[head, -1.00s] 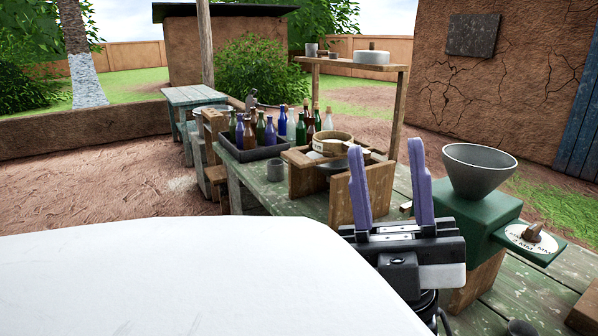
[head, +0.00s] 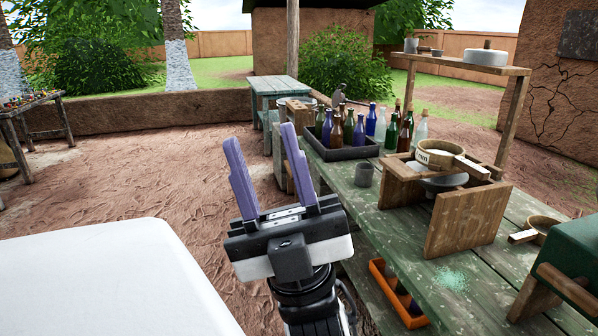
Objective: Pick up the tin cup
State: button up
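A small grey cup (head: 364,174) stands upright on the green worn workbench (head: 400,240), left of the wooden sieve stand and in front of the bottle tray. Another grey cup-like vessel (head: 411,45) stands on the raised shelf at the back right; I cannot tell for certain which one is the tin cup. My gripper (head: 262,138) points up, its two purple fingers spread apart with nothing between them. It is left of the workbench in the picture, apart from both cups.
A dark tray (head: 340,152) of several bottles sits behind the cup. A wooden stand (head: 466,220) with a sieve (head: 440,158) is to its right. A green machine (head: 570,262) is at the far right. An orange crate (head: 392,300) is below the bench. Open dirt ground lies left.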

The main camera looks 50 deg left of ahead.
aim_at(364, 171)
jog(key=u, duration=1.2)
jog(key=i+u, duration=0.2)
jog(key=i, duration=0.65)
jog(key=i+l+u, duration=0.25)
jog(key=i, duration=0.6)
